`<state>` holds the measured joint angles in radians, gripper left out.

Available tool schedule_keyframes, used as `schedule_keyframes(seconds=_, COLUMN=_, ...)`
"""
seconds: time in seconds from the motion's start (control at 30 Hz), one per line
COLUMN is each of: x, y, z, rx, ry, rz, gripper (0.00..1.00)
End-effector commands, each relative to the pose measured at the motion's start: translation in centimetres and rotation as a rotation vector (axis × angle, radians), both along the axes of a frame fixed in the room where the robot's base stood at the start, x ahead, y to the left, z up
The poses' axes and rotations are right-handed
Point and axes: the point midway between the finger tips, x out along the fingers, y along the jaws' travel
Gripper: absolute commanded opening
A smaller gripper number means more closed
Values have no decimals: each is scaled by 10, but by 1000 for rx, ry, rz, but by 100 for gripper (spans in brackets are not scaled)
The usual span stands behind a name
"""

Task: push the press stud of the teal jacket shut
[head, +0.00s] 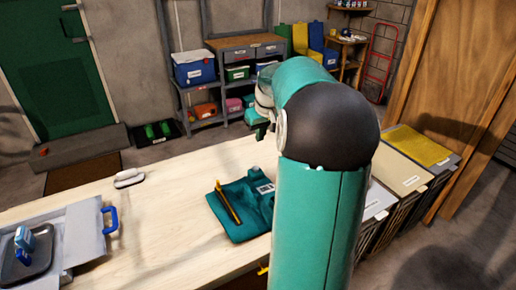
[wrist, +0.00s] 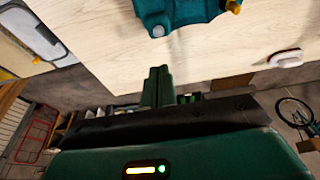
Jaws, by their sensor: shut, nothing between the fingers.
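The teal jacket (head: 240,222) lies folded on the pale wooden table, with an orange strip (head: 228,203) across it and a white label (head: 265,189). My arm hides its right side in the head view. In the wrist view only an edge of the jacket (wrist: 185,12) shows at the top, with a small yellow-orange spot on its lower rim. I cannot tell whether that spot is the press stud. My gripper (wrist: 158,72) is shut and empty, apart from the jacket. In the head view its dark green fingers (head: 262,132) show beyond the jacket.
A white handled object (head: 129,178) lies on the table left of the jacket. A grey case (head: 85,240) with a blue handle and a dark tray (head: 27,262) stand at the left.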

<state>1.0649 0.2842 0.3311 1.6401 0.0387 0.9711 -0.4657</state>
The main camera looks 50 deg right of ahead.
Motion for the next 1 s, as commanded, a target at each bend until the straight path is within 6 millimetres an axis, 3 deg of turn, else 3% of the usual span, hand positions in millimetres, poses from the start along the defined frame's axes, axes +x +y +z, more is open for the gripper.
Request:
schedule_keyframes(seconds=0.6, x=26, y=-7, z=-109, rx=4, ry=2, rz=4, gripper=0)
schedule_keyframes(seconds=0.8, x=26, y=-7, z=-127, rx=1, ry=1, rz=3, gripper=0)
schedule_keyframes(seconds=1.0, x=26, y=-8, z=-128, rx=0, ry=0, rz=3, gripper=0)
